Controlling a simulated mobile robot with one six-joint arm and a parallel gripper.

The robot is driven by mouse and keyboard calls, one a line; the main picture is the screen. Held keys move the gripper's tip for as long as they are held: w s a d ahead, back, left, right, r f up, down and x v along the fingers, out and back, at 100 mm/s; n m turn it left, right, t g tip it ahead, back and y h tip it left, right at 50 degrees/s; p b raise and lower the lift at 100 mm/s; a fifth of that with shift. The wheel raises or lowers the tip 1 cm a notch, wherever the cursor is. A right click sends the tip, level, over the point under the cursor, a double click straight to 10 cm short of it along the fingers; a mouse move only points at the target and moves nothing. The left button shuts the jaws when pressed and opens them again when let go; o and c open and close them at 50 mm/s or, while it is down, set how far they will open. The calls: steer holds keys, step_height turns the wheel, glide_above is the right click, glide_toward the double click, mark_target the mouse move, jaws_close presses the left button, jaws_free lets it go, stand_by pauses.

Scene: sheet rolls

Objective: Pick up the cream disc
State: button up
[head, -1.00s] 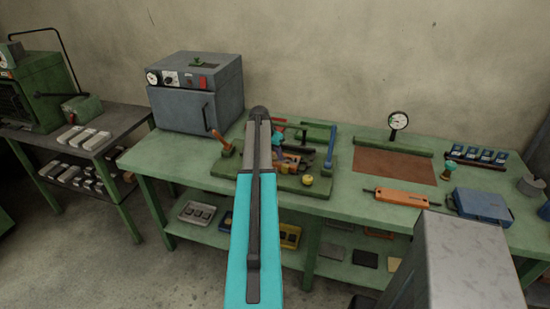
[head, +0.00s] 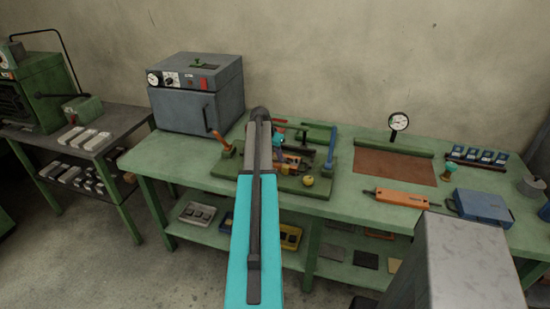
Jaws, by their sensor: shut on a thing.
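My gripper (head: 292,154) shows only small and partly hidden behind my own cyan and grey arm, over the green fixture board on the bench. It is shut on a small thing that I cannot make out. I cannot pick out the cream disc for certain in the head view. The area around the jaws is crowded with dark, orange and red parts, so the gap between jaws and board is not clear.
The green fixture board (head: 228,173) carries a yellow knob (head: 308,181), a blue upright handle (head: 330,146) and an orange lever (head: 221,139). A grey oven (head: 184,112) stands left. Right are a brown mat (head: 395,166), an orange tool (head: 402,198) and a blue case (head: 482,206).

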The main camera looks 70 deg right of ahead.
mark_target(274, 159)
steer(key=shift+w+a+f, duration=0.1)
steer(key=shift+f, duration=0.1)
steer(key=shift+r+b, duration=0.35)
steer(key=shift+r, duration=0.05)
step_height(274, 159, up, 2)
steer(key=shift+r+b, duration=0.1)
steer(key=shift+b, duration=0.35)
steer(key=shift+a+r, duration=0.1)
steer(key=shift+r, duration=0.1)
steer(key=s+a+r+b, duration=0.1)
steer(key=s+a+b, duration=0.1)
steer(key=a, duration=0.5)
steer(key=s+a+b, duration=0.2)
steer(key=a, duration=0.6)
steer(key=shift+s+r, duration=0.3)
steer(key=shift+r, duration=0.05)
